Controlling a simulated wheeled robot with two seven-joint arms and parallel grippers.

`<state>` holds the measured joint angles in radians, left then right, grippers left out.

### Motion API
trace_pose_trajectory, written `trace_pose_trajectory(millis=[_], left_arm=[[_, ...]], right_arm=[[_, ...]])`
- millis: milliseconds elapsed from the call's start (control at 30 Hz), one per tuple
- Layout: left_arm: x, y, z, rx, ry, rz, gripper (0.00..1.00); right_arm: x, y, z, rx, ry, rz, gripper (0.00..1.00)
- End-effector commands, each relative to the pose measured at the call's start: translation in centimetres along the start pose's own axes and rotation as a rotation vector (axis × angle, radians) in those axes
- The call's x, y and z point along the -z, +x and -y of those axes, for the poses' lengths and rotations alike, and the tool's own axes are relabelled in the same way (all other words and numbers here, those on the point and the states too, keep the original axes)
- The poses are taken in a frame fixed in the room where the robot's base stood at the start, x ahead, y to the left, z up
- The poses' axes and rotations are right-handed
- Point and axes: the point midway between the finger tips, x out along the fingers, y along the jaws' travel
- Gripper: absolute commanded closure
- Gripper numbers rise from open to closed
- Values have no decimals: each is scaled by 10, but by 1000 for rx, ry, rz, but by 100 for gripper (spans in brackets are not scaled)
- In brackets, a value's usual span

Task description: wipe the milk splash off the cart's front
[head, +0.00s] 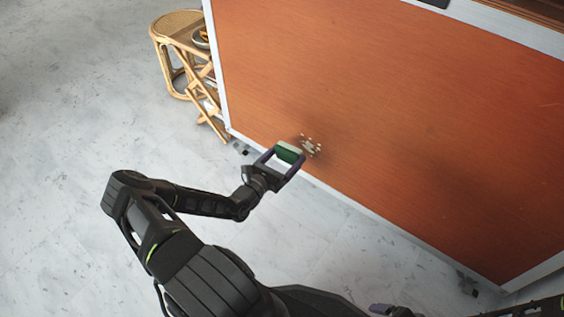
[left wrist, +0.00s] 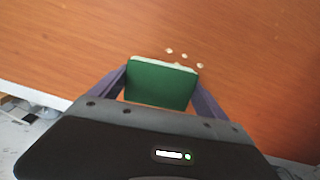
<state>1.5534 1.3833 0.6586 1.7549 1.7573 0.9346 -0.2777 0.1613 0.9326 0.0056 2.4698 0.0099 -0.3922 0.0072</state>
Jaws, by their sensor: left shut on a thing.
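My left gripper (head: 284,160) is shut on a sponge (head: 288,154), green with a pale layer on its far side. The sponge also shows between the purple fingers in the left wrist view (left wrist: 160,85). The milk splash (head: 310,146) is a cluster of whitish spots on the orange-brown cart front (head: 400,130). It lies just right of the sponge in the head view. A few spots (left wrist: 184,56) show past the sponge's far edge in the left wrist view. I cannot tell whether the sponge touches the panel.
A rattan stool (head: 178,28) stands by the cart's left end, with items on a rattan stand beside it. The cart has a pale metal frame and small dark casters (head: 467,283) near the floor.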

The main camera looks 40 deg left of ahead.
Motion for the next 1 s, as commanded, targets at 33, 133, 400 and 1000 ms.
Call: trace_pose_trajectory(millis=[33,133,400,1000], left_arm=[[3,6,0,1,2,2,58],[3,16,0,1,2,1,58],[1,30,0,0,1,0,58],[0,31,0,0,1,0,58]], right_arm=[[0,6,-2,0,0,-1,5],[1,12,-4,0,0,-4,5],[2,18,-5,0,1,-10,5],[2,17,-5,0,1,-10,5]])
